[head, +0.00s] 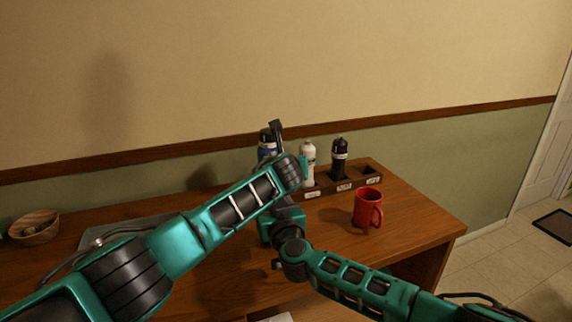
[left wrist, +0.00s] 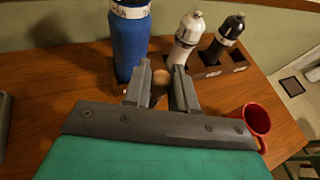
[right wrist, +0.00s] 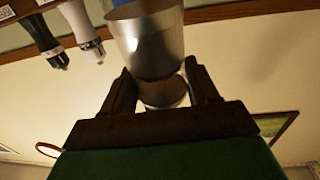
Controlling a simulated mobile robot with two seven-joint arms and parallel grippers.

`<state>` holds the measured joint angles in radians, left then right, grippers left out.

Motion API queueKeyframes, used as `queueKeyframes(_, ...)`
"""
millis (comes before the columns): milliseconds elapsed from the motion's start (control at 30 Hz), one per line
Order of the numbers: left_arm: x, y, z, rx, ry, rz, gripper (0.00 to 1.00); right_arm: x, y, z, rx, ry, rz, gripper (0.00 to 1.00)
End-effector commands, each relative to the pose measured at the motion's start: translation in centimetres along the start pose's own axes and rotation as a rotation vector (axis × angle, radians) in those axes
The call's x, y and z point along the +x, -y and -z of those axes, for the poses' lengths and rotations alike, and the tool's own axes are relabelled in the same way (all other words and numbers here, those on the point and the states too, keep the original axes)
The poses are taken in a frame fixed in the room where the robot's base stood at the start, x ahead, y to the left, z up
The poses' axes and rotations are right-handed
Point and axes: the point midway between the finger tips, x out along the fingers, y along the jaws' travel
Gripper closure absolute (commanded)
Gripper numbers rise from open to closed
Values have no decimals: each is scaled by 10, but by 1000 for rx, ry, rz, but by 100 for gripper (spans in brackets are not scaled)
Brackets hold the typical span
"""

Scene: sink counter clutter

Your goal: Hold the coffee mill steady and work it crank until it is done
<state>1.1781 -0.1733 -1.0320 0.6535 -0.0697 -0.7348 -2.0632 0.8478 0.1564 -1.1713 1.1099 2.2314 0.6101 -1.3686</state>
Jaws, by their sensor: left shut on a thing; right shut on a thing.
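The coffee mill is hidden behind my arms in the head view. In the right wrist view, which is turned upside down, a silver metal cylinder (right wrist: 147,38) with a narrower round part stands between the fingers of my right gripper (right wrist: 162,84). The right gripper is shut on this body, apparently the mill. In the left wrist view my left gripper (left wrist: 160,78) is shut on a small round brown knob (left wrist: 160,92), apparently the crank's. The crank arm itself cannot be made out.
A blue bottle (left wrist: 131,42) stands close to the left gripper. A white bottle (head: 307,163) and a black bottle (head: 339,158) stand in a labelled wooden rack (head: 368,177). A red mug (head: 367,208) stands to the right. A wooden bowl (head: 35,228) is far left.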

Motion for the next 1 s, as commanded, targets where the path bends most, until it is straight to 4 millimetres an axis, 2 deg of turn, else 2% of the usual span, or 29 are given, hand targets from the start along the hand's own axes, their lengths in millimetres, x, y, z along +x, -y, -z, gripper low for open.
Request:
queueKeyframes(33, 1, -3, 2, 2, -4, -3, 100, -1, -4, -5, -1, 9, -8, 86)
queueKeyframes(367, -2, 0, 4, 23, -5, 69, 100, 0, -4, -5, -3, 8, -8, 86)
queueKeyframes(1000, -21, 19, 8, 138, -3, 433, 100, 0, -5, -5, -4, 8, -9, 86)
